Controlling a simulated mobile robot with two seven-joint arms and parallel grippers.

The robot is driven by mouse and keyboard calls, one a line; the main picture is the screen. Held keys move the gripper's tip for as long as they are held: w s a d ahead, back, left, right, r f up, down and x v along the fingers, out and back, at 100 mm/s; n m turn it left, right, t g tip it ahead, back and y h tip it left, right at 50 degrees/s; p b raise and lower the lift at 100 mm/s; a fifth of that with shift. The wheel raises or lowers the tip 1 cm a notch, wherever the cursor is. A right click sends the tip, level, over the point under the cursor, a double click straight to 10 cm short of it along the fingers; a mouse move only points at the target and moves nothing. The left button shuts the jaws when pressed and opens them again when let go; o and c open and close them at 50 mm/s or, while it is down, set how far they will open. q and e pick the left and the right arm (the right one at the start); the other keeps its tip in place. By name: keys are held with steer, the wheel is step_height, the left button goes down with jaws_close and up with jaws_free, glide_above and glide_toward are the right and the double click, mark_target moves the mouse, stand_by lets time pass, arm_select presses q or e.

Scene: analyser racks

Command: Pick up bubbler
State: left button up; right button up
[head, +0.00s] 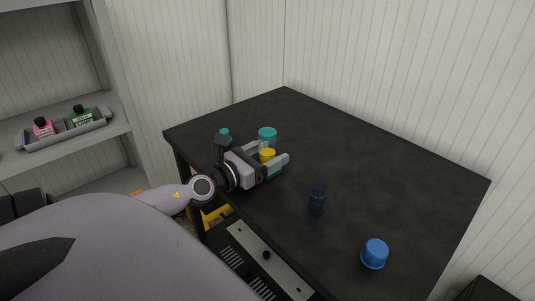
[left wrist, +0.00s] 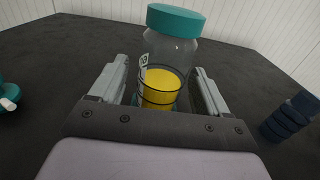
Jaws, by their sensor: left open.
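A clear jar with a teal lid and yellow contents (left wrist: 163,82) stands upright on the dark table; its teal lid (head: 267,132) also shows in the head view. I take it for the bubbler, but no readable label confirms this. My left gripper (head: 273,151) is open, low over the table, with one finger on each side of the jar. In the left wrist view the fingers (left wrist: 160,80) flank the jar's lower body with a gap showing at each side. Whether either finger touches it, I cannot tell. My right gripper is not in view.
On the dark table (head: 390,165), a dark blue ribbed item (head: 317,201) and a blue cap-like item (head: 374,254) stand to the right. A teal-topped item (head: 224,132) is left of the gripper. A shelf tray (head: 66,131) holds pink and green bottles. The table's far right is clear.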

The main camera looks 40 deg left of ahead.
arm_select(q)
steer(key=c, duration=1.1)
steer(key=shift+c, duration=0.2)
steer(key=shift+r, duration=0.25)
